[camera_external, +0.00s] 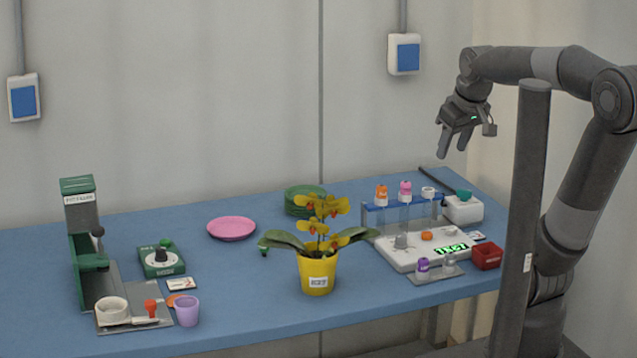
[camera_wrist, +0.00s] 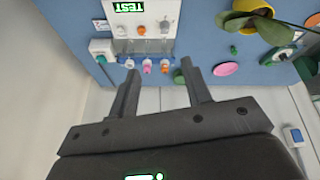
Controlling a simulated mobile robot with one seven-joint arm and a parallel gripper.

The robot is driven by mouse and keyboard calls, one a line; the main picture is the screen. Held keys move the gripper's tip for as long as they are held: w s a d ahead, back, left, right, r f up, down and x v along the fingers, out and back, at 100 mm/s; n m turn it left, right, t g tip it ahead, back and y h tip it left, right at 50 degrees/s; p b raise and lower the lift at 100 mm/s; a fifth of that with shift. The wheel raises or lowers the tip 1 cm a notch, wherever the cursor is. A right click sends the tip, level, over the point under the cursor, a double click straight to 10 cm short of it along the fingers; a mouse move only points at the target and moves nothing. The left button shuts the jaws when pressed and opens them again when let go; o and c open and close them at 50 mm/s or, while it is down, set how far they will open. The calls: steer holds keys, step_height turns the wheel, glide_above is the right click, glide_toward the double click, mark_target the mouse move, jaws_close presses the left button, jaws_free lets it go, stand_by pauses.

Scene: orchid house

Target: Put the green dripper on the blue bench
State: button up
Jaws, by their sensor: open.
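A small green piece (camera_external: 264,247), which looks like the green dripper, is on the blue bench (camera_external: 215,274), left of the yellow flowerpot. It also shows in the wrist view (camera_wrist: 234,50). A teal-green piece (camera_external: 464,195) sits on the white box (camera_external: 463,212) at the bench's right end. It also shows in the wrist view (camera_wrist: 100,59). These pieces are too small for me to be sure which is the dripper. My gripper (camera_external: 452,148) is open and empty, above the bench's back right part. Its fingers (camera_wrist: 158,70) touch nothing.
A yellow pot (camera_external: 319,276) with an orchid stands mid-bench. A rack (camera_external: 374,217) with capped tubes and a white device (camera_external: 400,258) are below my gripper. Green plates (camera_external: 300,207) and a pink plate (camera_external: 231,228) lie behind. Bare bench lies left of the pot.

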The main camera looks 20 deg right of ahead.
steer(key=s+d+f+m, duration=0.2)
steer(key=s+f+m, duration=0.1)
steer(key=s, duration=0.3)
steer(key=shift+s+d+f+t, duration=0.15)
steer(key=shift+s+d+t, duration=0.2)
steer(key=shift+t, duration=0.05)
